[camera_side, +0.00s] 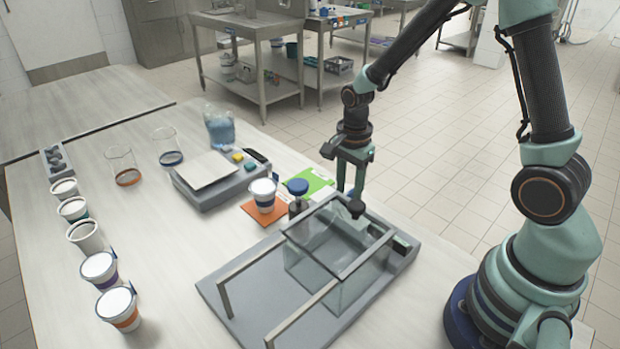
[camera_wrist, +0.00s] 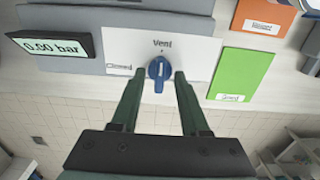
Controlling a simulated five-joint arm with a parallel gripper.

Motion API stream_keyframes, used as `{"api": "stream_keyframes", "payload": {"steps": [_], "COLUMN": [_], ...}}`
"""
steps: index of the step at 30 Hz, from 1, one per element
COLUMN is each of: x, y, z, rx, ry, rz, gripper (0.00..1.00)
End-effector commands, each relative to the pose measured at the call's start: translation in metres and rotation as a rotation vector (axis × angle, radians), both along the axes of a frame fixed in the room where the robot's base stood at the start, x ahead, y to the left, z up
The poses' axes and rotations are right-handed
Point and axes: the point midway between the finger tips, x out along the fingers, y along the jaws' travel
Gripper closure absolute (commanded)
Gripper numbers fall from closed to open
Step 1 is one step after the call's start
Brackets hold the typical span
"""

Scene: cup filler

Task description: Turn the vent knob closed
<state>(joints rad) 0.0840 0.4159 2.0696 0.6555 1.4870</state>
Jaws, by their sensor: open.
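The vent knob (camera_wrist: 159,68) is blue and sits on a white panel marked "Vent" (camera_wrist: 195,48) in the wrist view. Its grip runs up and down in the picture, with the longer end towards the bottom. A "Closed" label (camera_wrist: 118,68) is on the panel to the left of the knob. My gripper (camera_wrist: 158,77) is open, with one finger on each side of the knob and a visible gap on both sides. In the side view my gripper (camera_side: 350,192) points down at the back edge of the grey fixture; I cannot make out the knob there.
A display (camera_wrist: 55,45) reads 0.00 bar left of the panel. A green card (camera_wrist: 232,73) and an orange card (camera_wrist: 263,16) lie to the right. A clear chamber (camera_side: 335,262) stands close to my gripper. Several cups line the left of the table.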

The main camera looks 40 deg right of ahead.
Motion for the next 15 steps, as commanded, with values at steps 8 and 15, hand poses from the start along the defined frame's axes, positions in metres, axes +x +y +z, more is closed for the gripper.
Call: {"api": "stream_keyframes", "payload": {"steps": [8,15], "x": [-0.0001,-0.0001], "y": [0.0,0.0], "z": [0.0003,0.0005], "rx": [0.0,0.0], "ry": [0.001,0.001], "rz": [0.0,0.013], "gripper": [1.0,1.0]}}
